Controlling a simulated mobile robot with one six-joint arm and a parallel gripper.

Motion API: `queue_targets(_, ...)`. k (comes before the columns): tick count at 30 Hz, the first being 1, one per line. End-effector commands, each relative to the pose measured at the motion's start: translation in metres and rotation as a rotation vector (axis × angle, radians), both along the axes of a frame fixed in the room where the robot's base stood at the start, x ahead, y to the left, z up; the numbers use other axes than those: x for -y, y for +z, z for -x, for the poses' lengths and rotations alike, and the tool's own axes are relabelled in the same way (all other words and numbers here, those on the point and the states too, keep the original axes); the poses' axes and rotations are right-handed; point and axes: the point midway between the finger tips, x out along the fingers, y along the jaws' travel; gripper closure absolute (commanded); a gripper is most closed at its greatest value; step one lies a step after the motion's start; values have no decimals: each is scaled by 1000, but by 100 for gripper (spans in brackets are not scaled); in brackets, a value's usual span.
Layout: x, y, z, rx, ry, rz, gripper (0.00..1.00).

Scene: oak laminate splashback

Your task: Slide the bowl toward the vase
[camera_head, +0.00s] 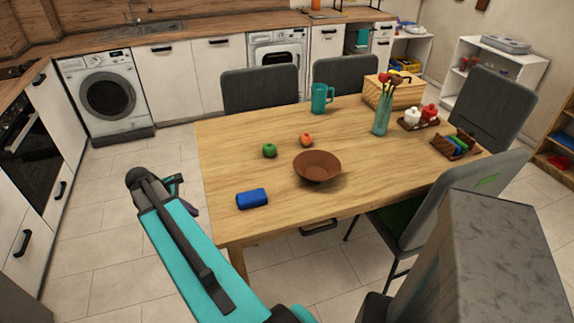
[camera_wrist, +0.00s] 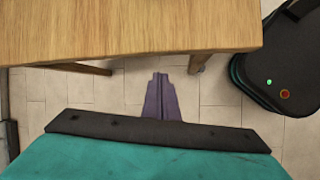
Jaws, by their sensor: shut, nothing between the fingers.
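A brown bowl (camera_head: 317,168) sits upright on the wooden table (camera_head: 240,138), near the middle of its front half. A teal glass vase (camera_head: 382,117) holding flowers stands behind and to the right of the bowl, with a gap between them. My gripper (camera_head: 190,207) is off the table's left edge, left of the bowl and well apart from it, partly hidden behind my arm. Its purple fingers (camera_wrist: 161,98) show shut and empty in the wrist view, with floor behind them. The bowl and vase are not in the wrist view.
A blue rolled cloth (camera_head: 252,198), a green apple (camera_head: 269,151) and an orange fruit (camera_head: 307,139) lie left of the bowl. Grey chairs (camera_head: 260,90) surround the table.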

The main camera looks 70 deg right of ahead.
Motion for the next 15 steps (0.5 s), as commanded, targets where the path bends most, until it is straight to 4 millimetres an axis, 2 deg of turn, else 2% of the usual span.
queue_targets(1, 22, 15, 7, -20, 5, 13, 100)
queue_targets(6, 87, 45, 49, -145, 44, 37, 100)
queue_targets(12, 154, 87, 108, -295, 74, 40, 100)
queue_targets(15, 178, 104, 135, -360, 84, 32, 100)
